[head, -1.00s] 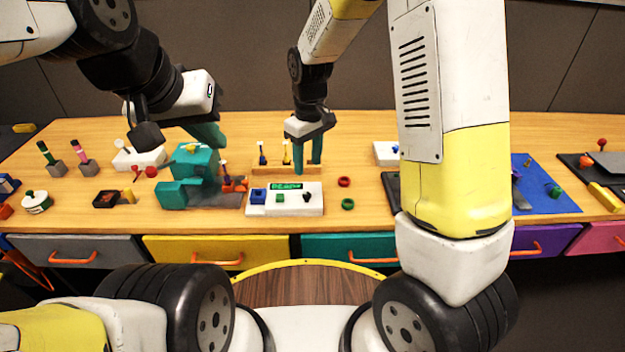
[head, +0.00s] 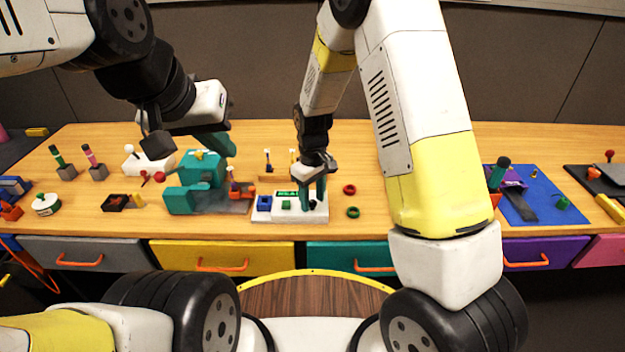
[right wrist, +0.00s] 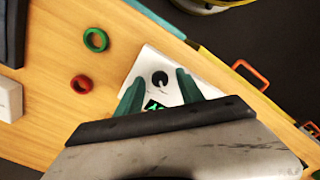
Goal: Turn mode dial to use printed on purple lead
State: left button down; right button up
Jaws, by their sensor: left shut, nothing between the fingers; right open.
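A black round dial (right wrist: 160,79) shows on the panel in the right wrist view. My right gripper (head: 314,204) is open above the panel's right end, its teal fingers on either side of the dial in the right wrist view (right wrist: 160,78); contact cannot be told. My left gripper (head: 222,150) is shut and empty by the teal machine. I cannot make out a purple lead or any printing on one.
A teal machine (head: 196,172) stands left of the panel. A red ring (head: 349,189) and a green ring (head: 353,212) lie to its right. A wooden rack with small upright tools stands behind it. Coloured drawers with orange handles line the table front.

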jog(key=shift+c, duration=0.5)
grip_shut()
jog(key=m, duration=0.5)
jog(key=shift+m, duration=2.4)
jog(key=shift+o, duration=0.5)
grip_release()
